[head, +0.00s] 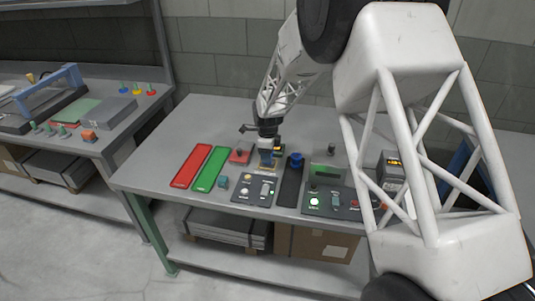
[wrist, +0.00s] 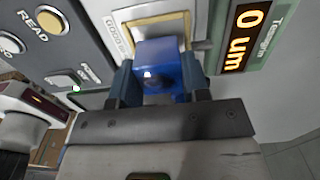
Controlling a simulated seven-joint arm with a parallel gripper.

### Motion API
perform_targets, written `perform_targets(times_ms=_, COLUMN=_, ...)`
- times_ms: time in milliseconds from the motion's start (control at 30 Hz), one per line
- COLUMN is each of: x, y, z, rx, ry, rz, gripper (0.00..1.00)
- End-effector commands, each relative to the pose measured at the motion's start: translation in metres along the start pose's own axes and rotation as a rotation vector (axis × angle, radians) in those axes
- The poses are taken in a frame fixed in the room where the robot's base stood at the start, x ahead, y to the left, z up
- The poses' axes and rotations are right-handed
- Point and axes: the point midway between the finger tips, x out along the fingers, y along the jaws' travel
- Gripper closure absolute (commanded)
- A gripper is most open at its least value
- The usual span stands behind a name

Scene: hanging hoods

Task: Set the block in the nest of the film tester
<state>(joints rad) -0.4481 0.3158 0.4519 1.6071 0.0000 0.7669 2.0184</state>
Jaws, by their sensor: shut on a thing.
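My gripper (wrist: 160,82) is shut on a blue block (wrist: 165,62), with one dark finger on each side of it. In the wrist view the block is in front of the gold-rimmed nest (wrist: 178,20) of the film tester (wrist: 115,14) and covers part of it. I cannot tell whether the block touches the nest. The tester's display (wrist: 247,36) reads 0 um, and a READ button (wrist: 50,20) is on its panel.
A red tray (head: 192,166) and a green tray (head: 209,169) lie to the left on the bench.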

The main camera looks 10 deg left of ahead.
Motion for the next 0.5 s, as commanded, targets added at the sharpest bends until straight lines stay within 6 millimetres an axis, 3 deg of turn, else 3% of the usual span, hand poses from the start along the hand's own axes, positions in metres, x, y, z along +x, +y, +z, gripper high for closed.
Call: perform_targets(times_ms=500, x=0.0046, y=-0.0004, z=0.0002, rx=0.0, ry=0.0, rz=-0.001, gripper=0.98)
